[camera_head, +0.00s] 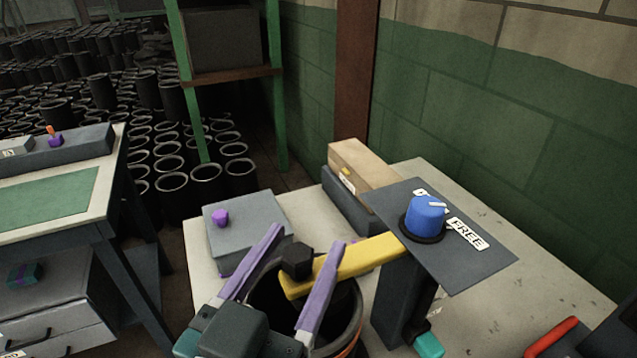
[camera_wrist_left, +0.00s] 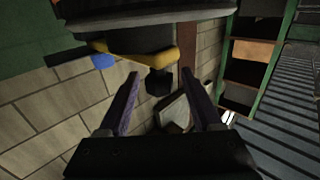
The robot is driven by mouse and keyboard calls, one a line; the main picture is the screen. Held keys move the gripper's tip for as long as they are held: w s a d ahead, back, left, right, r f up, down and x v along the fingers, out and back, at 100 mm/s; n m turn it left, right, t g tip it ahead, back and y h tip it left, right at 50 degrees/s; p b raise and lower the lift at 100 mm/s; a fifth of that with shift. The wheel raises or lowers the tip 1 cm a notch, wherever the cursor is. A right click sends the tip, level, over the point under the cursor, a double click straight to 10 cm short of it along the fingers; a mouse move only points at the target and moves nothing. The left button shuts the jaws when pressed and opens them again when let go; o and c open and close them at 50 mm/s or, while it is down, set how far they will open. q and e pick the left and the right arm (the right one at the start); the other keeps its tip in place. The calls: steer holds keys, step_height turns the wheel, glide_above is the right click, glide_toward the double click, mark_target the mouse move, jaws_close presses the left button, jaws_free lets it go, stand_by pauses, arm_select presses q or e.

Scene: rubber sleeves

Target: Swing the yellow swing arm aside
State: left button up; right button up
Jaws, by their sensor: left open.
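The yellow swing arm (camera_head: 360,259) reaches left from under a dark plate with a blue knob (camera_head: 425,217), over a dark round pot (camera_head: 350,318). A black knob (camera_head: 297,259) sits at its free end. My left gripper (camera_head: 307,237) is open, its purple fingers on either side of the black knob; I cannot tell whether they touch it. In the left wrist view, the black knob (camera_wrist_left: 158,82) shows between the fingertips (camera_wrist_left: 160,74), with the yellow arm (camera_wrist_left: 162,59) beyond. The gripper and its arm partly hide the pot. My right gripper is not in view.
A grey box with a purple knob (camera_head: 245,222) stands left of the pot. A cardboard box (camera_head: 362,171) stands behind the plate marked "FREE" (camera_head: 466,234). A red handle (camera_head: 552,336) is at lower right. The table's right side (camera_head: 545,300) is mostly clear.

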arm_select(q)
jaws_close()
stand_by(0.5)
stand_by(0.9)
